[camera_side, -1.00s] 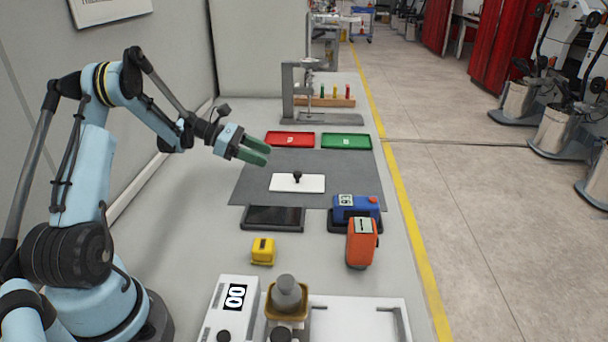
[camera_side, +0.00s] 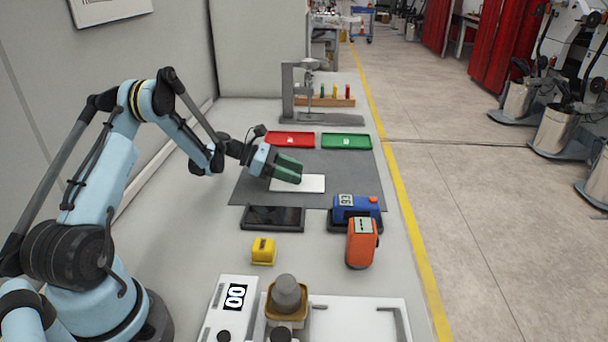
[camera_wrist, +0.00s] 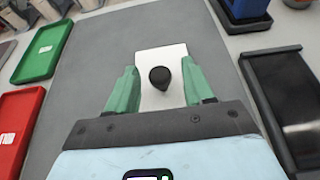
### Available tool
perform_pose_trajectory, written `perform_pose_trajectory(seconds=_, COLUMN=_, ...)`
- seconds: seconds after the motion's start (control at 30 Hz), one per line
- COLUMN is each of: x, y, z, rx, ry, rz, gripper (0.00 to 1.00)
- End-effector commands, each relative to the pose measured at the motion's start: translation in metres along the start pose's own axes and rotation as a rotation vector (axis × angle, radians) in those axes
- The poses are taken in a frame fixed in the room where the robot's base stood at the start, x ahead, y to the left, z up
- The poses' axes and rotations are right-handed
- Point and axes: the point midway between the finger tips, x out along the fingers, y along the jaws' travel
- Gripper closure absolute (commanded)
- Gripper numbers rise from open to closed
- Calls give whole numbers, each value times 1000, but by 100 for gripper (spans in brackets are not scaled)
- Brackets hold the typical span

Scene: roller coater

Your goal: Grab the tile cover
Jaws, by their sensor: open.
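The tile cover is a white plate (camera_side: 312,184) with a black knob, lying on the dark grey mat (camera_side: 350,165). In the side view my gripper (camera_side: 296,172) is over the plate's left part and hides the knob. In the wrist view the black knob (camera_wrist: 160,77) stands between the two green fingers of my gripper (camera_wrist: 161,92), with a gap on each side. The white plate (camera_wrist: 160,56) shows beyond and below the knob. My gripper is open and holds nothing.
A red tray (camera_side: 290,139) and a green tray (camera_side: 346,141) lie behind the mat. A black tray (camera_side: 273,218) sits in front of it. A blue device (camera_side: 352,209), an orange device (camera_side: 361,243) and a yellow block (camera_side: 263,251) stand nearer. A grey stand (camera_side: 290,92) is at the back.

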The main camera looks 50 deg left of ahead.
Motion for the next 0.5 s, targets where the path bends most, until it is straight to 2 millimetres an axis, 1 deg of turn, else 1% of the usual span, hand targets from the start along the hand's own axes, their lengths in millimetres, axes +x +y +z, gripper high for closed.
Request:
perform_pose_trajectory(seconds=0.03, x=7, y=0, z=0, rx=1, ry=0, rz=-1, gripper=48)
perform_pose_trajectory(seconds=0.13, x=15, y=0, z=0, rx=1, ry=0, rz=-1, gripper=48)
perform_pose_trajectory(seconds=0.37, x=17, y=0, z=0, rx=0, ry=0, rz=1, gripper=48)
perform_pose_trajectory(seconds=0.4, x=17, y=0, z=0, rx=0, ry=0, rz=1, gripper=50)
perform_pose_trajectory(seconds=0.47, x=16, y=1, z=0, rx=0, ry=0, rz=1, gripper=59)
perform_pose_trajectory(seconds=0.5, x=16, y=1, z=0, rx=0, ry=0, rz=1, gripper=65)
